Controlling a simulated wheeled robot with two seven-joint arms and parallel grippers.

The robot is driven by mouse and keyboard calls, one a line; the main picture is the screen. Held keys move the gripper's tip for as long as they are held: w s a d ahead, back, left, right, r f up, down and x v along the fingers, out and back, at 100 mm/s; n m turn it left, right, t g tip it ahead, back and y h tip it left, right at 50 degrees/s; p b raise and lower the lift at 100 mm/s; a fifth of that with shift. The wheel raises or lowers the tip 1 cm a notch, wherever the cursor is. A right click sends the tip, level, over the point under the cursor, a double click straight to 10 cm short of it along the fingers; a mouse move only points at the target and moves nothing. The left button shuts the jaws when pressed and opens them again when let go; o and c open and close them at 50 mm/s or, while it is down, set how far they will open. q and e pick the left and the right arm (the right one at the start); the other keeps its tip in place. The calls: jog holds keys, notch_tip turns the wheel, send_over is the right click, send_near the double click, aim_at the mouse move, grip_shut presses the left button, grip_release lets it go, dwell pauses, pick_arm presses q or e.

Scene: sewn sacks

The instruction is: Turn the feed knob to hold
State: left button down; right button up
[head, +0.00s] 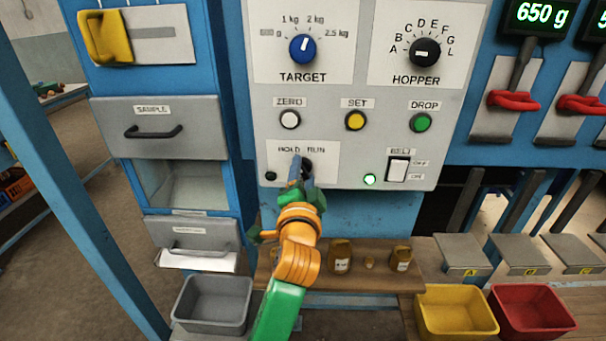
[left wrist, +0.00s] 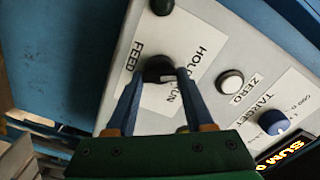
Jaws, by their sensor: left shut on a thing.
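The feed knob (left wrist: 158,68) is black and sits on a white plate marked FEED, HOLD and RUN in the left wrist view. In the head view the knob (head: 307,166) is mostly hidden behind my left gripper (head: 301,172). My left gripper (left wrist: 156,80) is shut on the knob, one blue finger on each side of it. The pointer of the knob cannot be read clearly. My right gripper is in neither view.
Above the plate are the ZERO (head: 290,120), SET (head: 356,121) and DROP (head: 421,122) buttons. A belt switch (head: 398,170) sits to the right by a lit green lamp (head: 370,180). A shelf with brass weights (head: 340,258) and several bins (head: 213,304) lie below.

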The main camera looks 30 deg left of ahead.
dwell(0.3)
pick_arm(q)
jog(key=shift+c, duration=1.4)
grip_release()
jog(key=b+v, duration=0.1)
jog(key=v, duration=0.6)
jog(key=shift+b, duration=0.4)
